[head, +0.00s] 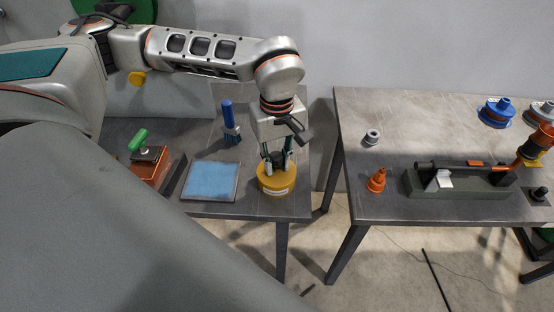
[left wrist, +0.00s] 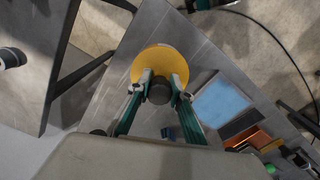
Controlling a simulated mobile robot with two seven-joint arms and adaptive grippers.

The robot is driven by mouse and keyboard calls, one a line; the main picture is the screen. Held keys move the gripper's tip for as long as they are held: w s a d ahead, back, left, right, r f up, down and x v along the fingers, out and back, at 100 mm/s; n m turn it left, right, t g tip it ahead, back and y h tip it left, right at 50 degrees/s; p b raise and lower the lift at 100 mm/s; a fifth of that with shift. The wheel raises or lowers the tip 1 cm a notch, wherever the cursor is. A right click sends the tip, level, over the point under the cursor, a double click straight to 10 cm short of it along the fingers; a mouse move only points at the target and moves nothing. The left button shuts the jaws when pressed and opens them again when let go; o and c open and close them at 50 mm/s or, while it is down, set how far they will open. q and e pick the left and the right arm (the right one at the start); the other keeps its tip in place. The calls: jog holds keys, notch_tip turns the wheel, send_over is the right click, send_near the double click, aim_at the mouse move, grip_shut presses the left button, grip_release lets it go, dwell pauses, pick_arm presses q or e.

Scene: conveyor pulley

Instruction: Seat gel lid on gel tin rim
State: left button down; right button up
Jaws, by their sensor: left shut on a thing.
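The yellow gel tin (head: 276,188), with a pale label on its side, stands near the front right corner of the left table. The gel lid appears as a yellow disc with a dark knob; it also shows in the left wrist view (left wrist: 155,61). My left gripper (head: 277,164) points down over the tin, its fingers shut on the knob (left wrist: 159,92). The lid lies over the tin, but I cannot tell whether it touches the rim all round. The fingers hide part of the lid. My right gripper is not in view.
On the left table are a blue pad (head: 210,181), a blue-handled tool (head: 229,120) and an orange block with a green handle (head: 150,165). A gap separates it from the right table (head: 400,120), which holds an orange cone-shaped part (head: 377,181) and a roller fixture (head: 460,180).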

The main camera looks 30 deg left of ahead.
pick_arm(q)
jog(key=shift+f, duration=0.1)
jog(key=c, duration=1.7)
grip_release()
notch_tip(320, 180, up, 12)
jog(key=shift+r, duration=0.1)
